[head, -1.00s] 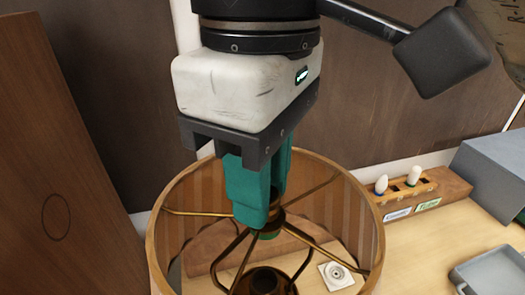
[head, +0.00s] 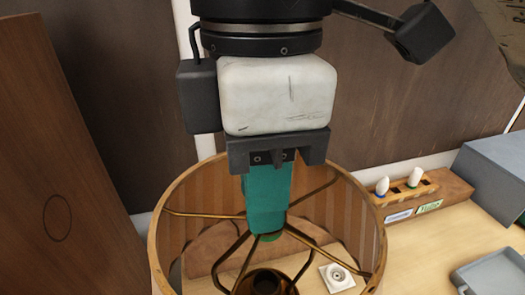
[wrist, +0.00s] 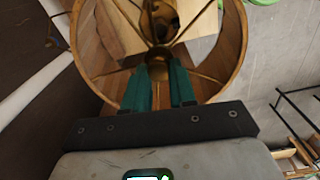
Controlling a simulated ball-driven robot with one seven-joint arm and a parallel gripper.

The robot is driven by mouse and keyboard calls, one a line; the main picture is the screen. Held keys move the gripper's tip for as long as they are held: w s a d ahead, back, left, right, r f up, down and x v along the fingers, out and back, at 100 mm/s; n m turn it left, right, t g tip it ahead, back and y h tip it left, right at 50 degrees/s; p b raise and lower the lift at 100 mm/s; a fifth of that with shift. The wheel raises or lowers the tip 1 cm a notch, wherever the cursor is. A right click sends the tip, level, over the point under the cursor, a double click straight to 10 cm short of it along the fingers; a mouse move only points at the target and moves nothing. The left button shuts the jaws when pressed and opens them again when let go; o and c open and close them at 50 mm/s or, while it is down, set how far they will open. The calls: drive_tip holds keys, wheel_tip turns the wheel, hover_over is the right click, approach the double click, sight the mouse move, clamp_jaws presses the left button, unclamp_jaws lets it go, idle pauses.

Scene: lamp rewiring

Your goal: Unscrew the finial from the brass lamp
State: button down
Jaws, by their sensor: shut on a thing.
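The brass lamp's shade (head: 160,250) is an open drum with a wooden-looking wall, seen from above. Thin brass spokes (head: 312,236) run from its rim to a centre hub. The dark brass socket (head: 265,281) shows below the hub. My gripper (head: 266,230) points straight down inside the shade, its teal fingers at the hub. In the wrist view, the fingers close from both sides on the small brass finial (wrist: 159,57), with the lamp's brass body beyond. In the head view the fingers hide the finial.
A wooden block (head: 440,185) with labelled slots holds two white-tipped pieces at the right. A grey box (head: 490,170) and a grey tray (head: 492,273) stand further right. A small white square plate (head: 337,278) lies on the table. A tall wooden board (head: 60,150) stands at the left.

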drive_tip(key=shift+r, duration=1.75)
